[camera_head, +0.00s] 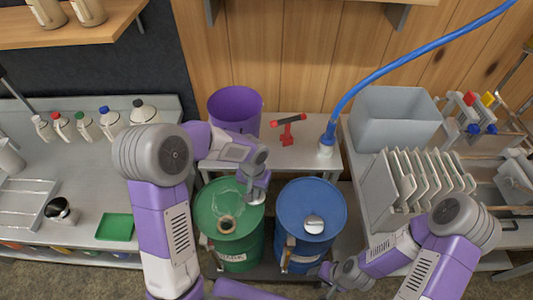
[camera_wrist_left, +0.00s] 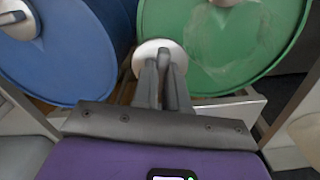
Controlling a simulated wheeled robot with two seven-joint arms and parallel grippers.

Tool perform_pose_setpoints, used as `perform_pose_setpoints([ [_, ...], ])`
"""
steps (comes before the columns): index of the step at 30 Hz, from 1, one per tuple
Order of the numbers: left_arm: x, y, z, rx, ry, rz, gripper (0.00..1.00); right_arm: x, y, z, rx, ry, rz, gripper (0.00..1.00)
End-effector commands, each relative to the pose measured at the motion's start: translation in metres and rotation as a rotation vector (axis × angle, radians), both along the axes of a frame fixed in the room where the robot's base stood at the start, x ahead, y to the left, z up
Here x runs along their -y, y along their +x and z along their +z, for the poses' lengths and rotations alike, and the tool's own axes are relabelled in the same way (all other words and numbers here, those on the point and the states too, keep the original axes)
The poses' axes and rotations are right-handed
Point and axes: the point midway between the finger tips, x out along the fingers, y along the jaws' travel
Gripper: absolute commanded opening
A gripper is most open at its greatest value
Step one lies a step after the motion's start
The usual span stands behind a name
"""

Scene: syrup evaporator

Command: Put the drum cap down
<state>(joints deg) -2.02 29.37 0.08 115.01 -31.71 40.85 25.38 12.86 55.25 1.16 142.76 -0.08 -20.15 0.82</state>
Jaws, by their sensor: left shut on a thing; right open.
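The drum cap (camera_wrist_left: 150,48) is a pale round disc between the fingertips of my left gripper (camera_wrist_left: 163,72). In the head view my left gripper (camera_head: 257,192) is over the right part of the green drum (camera_head: 230,252), near its rim. I cannot tell whether the held cap touches the green lid. My right gripper (camera_head: 332,272) is open and low, in front of the blue drum.
A bench behind the drums bears a purple bucket (camera_head: 235,110) and a red tool on a stand (camera_head: 287,131). A blue hose (camera_head: 390,68) ends on this bench. A grey bin (camera_head: 395,120) and a slotted rack (camera_head: 425,180) are at the right. Bottles and a green tray (camera_head: 115,227) are at the left.

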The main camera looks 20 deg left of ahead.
Motion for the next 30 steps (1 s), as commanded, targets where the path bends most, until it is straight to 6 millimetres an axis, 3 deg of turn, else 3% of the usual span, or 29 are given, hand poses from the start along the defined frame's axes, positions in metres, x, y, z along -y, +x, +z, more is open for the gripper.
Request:
perform_pose_setpoints([
  [6,-0.004,0.070,0.028,0.005,-0.002,-0.088,0.00,0.000,0.001,0.014,0.001,0.000,-0.001,0.55],
  [15,-0.007,0.150,0.070,0.004,-0.002,-0.225,0.00,0.000,0.000,0.030,0.001,0.000,-0.001,0.55],
  [22,-0.007,0.192,0.102,0.007,-0.003,-0.330,0.00,0.000,0.000,0.044,0.001,0.000,-0.001,0.55],
  [30,-0.008,0.214,0.130,0.008,-0.004,-0.434,0.00,0.000,0.000,0.055,0.001,0.000,-0.001,0.55],
])
